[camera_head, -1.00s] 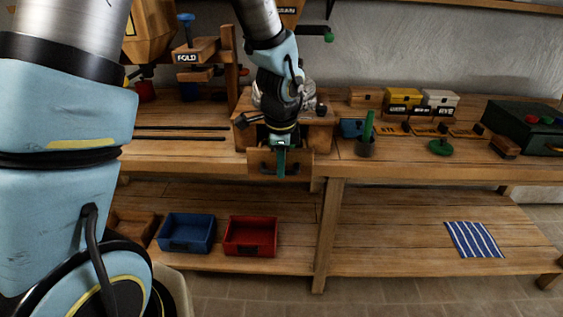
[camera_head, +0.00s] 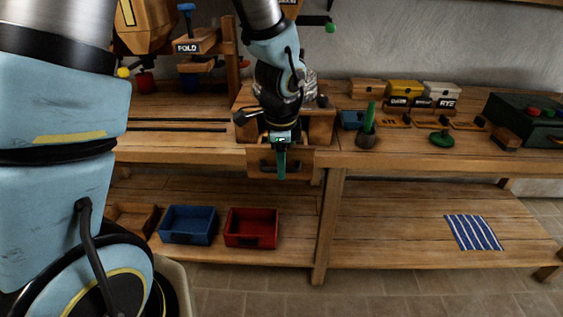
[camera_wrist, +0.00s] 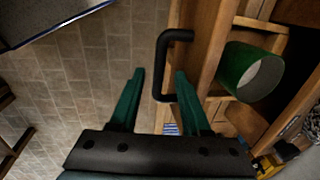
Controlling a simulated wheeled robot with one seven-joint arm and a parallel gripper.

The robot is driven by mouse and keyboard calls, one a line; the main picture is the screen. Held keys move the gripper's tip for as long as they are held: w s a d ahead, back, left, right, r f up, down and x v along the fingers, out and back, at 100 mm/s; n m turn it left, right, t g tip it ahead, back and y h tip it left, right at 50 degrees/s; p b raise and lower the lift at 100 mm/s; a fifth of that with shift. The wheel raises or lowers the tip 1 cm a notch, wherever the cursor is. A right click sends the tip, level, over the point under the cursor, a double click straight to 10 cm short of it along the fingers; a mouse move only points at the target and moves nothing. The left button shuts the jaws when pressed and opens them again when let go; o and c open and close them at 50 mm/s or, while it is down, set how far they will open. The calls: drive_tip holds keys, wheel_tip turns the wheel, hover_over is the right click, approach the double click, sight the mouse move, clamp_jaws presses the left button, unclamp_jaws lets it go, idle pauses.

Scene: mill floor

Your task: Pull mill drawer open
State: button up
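The mill drawer (camera_head: 255,169) is a wooden front under the mill (camera_head: 318,128) on the bench. Its black bar handle (camera_wrist: 161,65) shows in the wrist view, standing off the drawer front (camera_wrist: 210,45). My gripper (camera_head: 281,177) is right in front of the drawer and hides part of the handle. In the wrist view my gripper's green fingers (camera_wrist: 160,73) are apart, with the handle bar between their tips and a visible gap on each side. A green cup-like cylinder (camera_wrist: 240,72) shows behind the drawer front; I cannot tell whether it is inside the drawer.
A blue bin (camera_head: 188,240) and a red bin (camera_head: 251,242) stand on the lower shelf, left of a bench leg (camera_head: 325,230). A striped cloth (camera_head: 473,233) lies on that shelf at right. Small boxes (camera_head: 404,88) and a green case (camera_head: 510,112) are on the bench.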

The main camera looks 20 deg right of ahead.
wheel_tip(320, 180, up, 11)
drive_tip(key=s, duration=0.1)
drive_tip(key=shift+s+a+f+b, duration=0.15)
drive_tip(key=shift+s+a+b, duration=0.15)
drive_tip(key=shift+s+a, duration=0.1)
drive_tip(key=shift+a, duration=0.1)
idle(0.4)
drive_tip(key=w+a+f+n, duration=0.1)
drive_tip(key=a+f+n, duration=0.1)
drive_tip(key=a+n, duration=0.9)
drive_tip(key=w+a+f+n, duration=0.2)
drive_tip(key=a+n, duration=0.8)
drive_tip(key=a, duration=0.6)
drive_tip(key=shift+w+f+n+y, duration=0.25)
drive_tip(key=shift+f+n+y, duration=0.05)
drive_tip(key=shift+f+n, duration=0.15)
drive_tip(key=shift+a, duration=0.1)
